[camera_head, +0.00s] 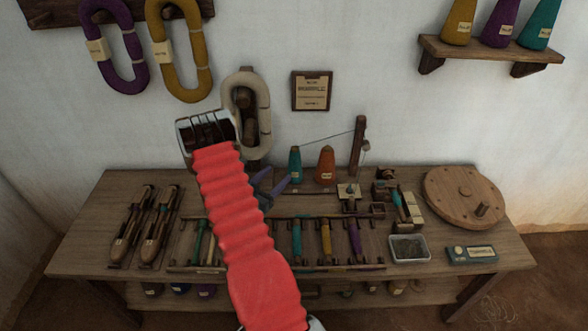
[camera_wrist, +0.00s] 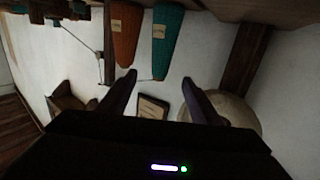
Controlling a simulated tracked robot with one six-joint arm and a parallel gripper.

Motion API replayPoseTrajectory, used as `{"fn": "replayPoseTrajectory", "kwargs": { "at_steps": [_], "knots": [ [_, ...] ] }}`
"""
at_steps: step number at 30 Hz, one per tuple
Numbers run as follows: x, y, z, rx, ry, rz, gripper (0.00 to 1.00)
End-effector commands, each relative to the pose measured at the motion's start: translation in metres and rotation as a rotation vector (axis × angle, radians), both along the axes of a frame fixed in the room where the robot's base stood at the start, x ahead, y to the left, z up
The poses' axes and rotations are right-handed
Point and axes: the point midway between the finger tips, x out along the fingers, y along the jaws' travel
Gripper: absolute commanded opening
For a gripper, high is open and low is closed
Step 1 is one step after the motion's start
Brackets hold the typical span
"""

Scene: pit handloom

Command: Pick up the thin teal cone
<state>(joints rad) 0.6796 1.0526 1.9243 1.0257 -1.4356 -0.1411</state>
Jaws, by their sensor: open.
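The thin teal cone (camera_head: 295,165) stands upright at the back of the table, left of the orange cone (camera_head: 326,168). In the wrist view, which is upside down, the teal cone (camera_wrist: 168,38) shows just beyond my fingertips, roughly in line with the gap. My gripper (camera_wrist: 160,76) is open, with nothing between its fingers. In the head view, my gripper (camera_head: 281,176) shows as two bluish fingers just left of the teal cone, partly hidden by my red-sleeved arm. I cannot tell whether a finger touches the cone.
The orange cone (camera_wrist: 126,35) is close beside the teal one. A post with a thread (camera_head: 358,147) stands to the right. A tool rack (camera_head: 340,266) lies in front. A wall shelf (camera_head: 490,50) holds larger cones, one of them teal. A round wooden disc (camera_head: 455,190) lies at right.

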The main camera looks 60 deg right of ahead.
Motion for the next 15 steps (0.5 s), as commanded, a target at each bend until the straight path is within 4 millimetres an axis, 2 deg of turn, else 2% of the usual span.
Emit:
{"fn": "replayPoseTrajectory", "kwargs": {
  "at_steps": [7, 15],
  "knots": [
    [-0.001, -0.009, -0.001, 0.001, -0.001, -0.001, 0.58],
    [-0.006, -0.048, -0.003, 0.001, -0.002, -0.001, 0.58]
  ]
}}
